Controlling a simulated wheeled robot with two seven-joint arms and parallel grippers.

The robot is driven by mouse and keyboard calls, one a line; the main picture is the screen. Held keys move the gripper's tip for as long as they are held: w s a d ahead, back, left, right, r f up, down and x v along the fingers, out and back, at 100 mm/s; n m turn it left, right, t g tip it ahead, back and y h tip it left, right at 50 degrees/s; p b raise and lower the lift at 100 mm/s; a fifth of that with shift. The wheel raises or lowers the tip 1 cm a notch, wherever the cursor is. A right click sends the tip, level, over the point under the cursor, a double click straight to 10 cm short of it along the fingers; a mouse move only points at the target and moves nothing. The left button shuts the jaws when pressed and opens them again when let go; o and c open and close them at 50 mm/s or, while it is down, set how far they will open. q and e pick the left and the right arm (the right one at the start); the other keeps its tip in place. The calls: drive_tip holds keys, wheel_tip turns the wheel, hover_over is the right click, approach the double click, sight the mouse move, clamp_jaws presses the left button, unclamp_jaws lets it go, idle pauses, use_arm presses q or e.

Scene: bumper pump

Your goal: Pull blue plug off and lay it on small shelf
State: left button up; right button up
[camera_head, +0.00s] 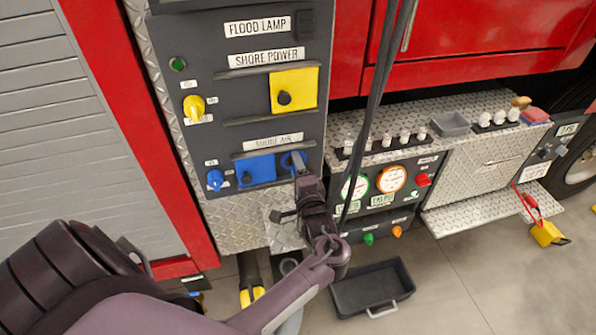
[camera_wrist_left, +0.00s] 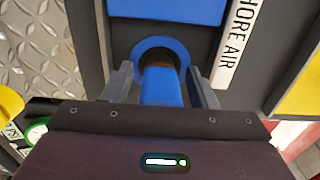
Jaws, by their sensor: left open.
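The blue plug (camera_wrist_left: 160,86) sits in a round blue socket ring on the dark panel, by the SHORE AIR label. In the head view its blue ring (camera_head: 289,161) is partly hidden by my left gripper (camera_head: 299,170). In the left wrist view my left gripper (camera_wrist_left: 162,88) is open, with one finger on each side of the plug; I cannot tell whether they touch it. A small diamond-plate shelf (camera_head: 281,229) shows below the panel, partly behind my left arm. My right gripper is not in view.
A blue flap (camera_head: 257,169) and a blue knob (camera_head: 215,180) are left of the plug. Dark hoses (camera_head: 377,90) hang right of the panel. A gauge box (camera_head: 392,181) stands under a diamond-plate ledge, and a black tray (camera_head: 362,285) lies on the floor.

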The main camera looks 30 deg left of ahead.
use_arm(q)
clamp_jaws()
idle(0.3)
drive_tip(key=shift+p+v, duration=0.75)
drive_tip(key=shift+v, duration=0.65)
drive_tip(key=shift+p+v, duration=0.65)
drive_tip(key=shift+v, duration=0.95)
